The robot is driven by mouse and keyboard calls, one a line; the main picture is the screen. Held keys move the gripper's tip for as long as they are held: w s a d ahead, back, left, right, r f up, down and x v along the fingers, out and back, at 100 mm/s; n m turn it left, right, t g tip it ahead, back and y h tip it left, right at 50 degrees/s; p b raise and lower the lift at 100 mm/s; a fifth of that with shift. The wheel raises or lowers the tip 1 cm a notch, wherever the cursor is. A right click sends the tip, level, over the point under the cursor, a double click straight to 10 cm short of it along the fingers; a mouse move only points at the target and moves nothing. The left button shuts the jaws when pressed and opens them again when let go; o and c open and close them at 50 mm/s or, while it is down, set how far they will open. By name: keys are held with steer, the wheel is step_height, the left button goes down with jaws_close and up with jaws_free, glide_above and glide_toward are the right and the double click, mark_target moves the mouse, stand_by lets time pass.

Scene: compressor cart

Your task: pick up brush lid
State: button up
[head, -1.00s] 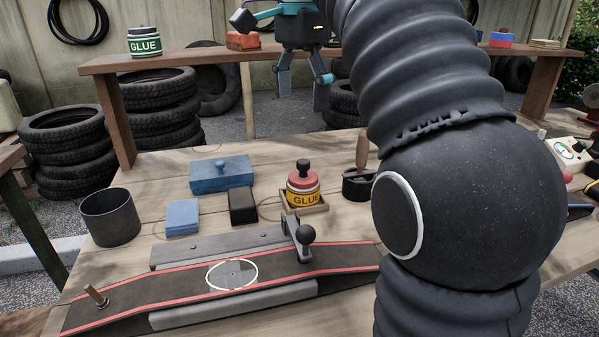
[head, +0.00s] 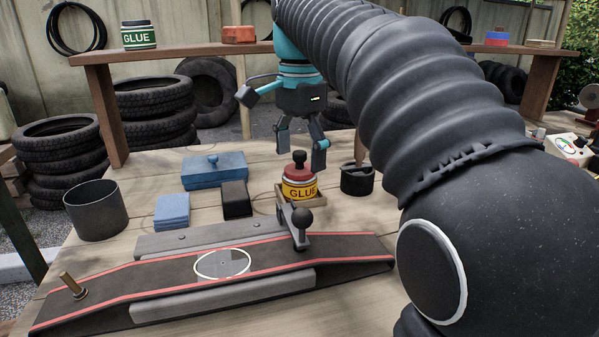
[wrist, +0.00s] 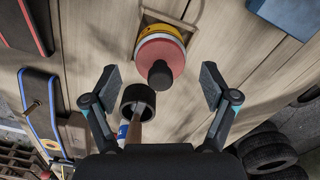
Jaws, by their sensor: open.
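The brush lid (head: 299,171) is red with a black knob on top. It sits on the yellow glue pot (head: 299,189), which stands in a small wooden tray (head: 322,202). My gripper (head: 301,149) is open and empty, pointing down, with its fingertips just above and around the level of the knob in the head view. In the wrist view my gripper (wrist: 158,84) has its fingers spread to either side of the black knob of the brush lid (wrist: 160,57). I cannot tell the exact height gap, and no finger visibly touches the lid.
A black cup (head: 357,182) stands right of the pot; the wrist view shows a wooden handle by it. A blue box (head: 214,171), blue pads (head: 172,211) and a dark block (head: 236,200) lie left.

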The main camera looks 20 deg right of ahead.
mark_target(301, 152)
steer(key=shift+f, duration=0.25)
jaws_close()
stand_by(0.3)
steer(key=shift+r, duration=0.45)
step_height(301, 152, up, 4)
steer(key=shift+d+f+p, duration=0.1)
steer(key=shift+d+p, duration=0.05)
steer(key=shift+p, duration=0.65)
steer(key=s+d+r+p, duration=0.1)
steer(key=s+d+r, duration=0.5)
steer(key=d, duration=0.3)
steer(key=shift+d+r+p, duration=0.2)
steer(key=shift+d+p, duration=0.1)
steer(key=shift+d, duration=0.05)
